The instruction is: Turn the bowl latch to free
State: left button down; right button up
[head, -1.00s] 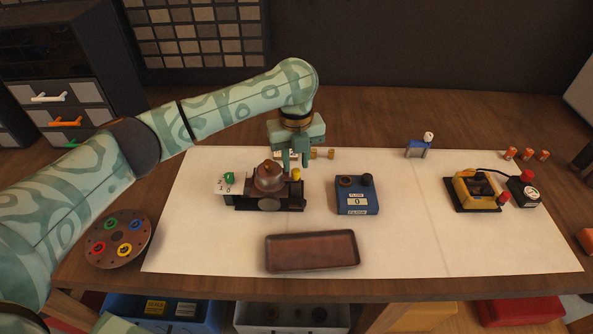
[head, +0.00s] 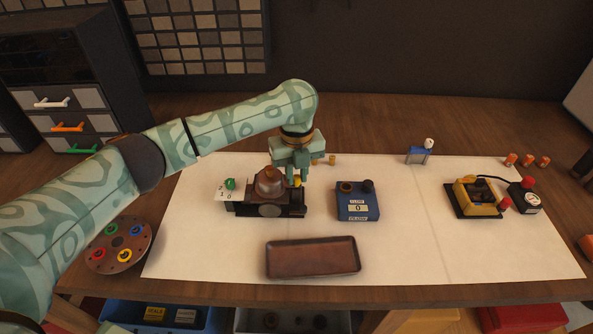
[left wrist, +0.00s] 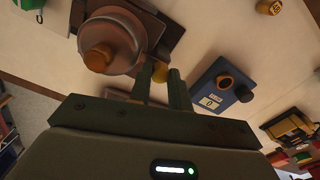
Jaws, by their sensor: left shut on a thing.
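A brown bowl (head: 267,188) with an orange-brown knob on top sits on a dark base (head: 240,207) at the left of the white mat. A small yellow knob, which looks like the bowl latch (left wrist: 160,72), stands at the bowl's right side. My left gripper (head: 293,181) points down there, its two fingers on either side of the yellow knob, shut on it. In the left wrist view the fingertips (left wrist: 160,74) hide part of the knob. Which way the latch is turned I cannot tell. My right gripper is out of view.
A blue counter box (head: 357,205) stands right of the base. A brown tray (head: 312,270) lies in front. A card with a green knob (head: 230,184) is at the base's left. A yellow device (head: 478,202) is far right. The mat between is clear.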

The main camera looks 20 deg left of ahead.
pick_arm(q)
jog(key=n+p, duration=0.2)
jog(key=p, duration=0.2)
jog(key=n+p, duration=0.3)
jog(key=p, duration=0.1)
jog(key=n+p, duration=0.3)
jog(key=p, duration=0.2)
jog(key=shift+r, duration=0.25)
jog(key=n+p, duration=0.3)
jog(key=n, duration=0.1)
jog(key=shift+f, duration=0.15)
jog(key=n+p, duration=0.2)
jog(key=n, duration=0.3)
jog(key=shift+f, duration=0.15)
jog(key=shift+n, duration=0.3)
jog(key=c, duration=1.6)
grip_release()
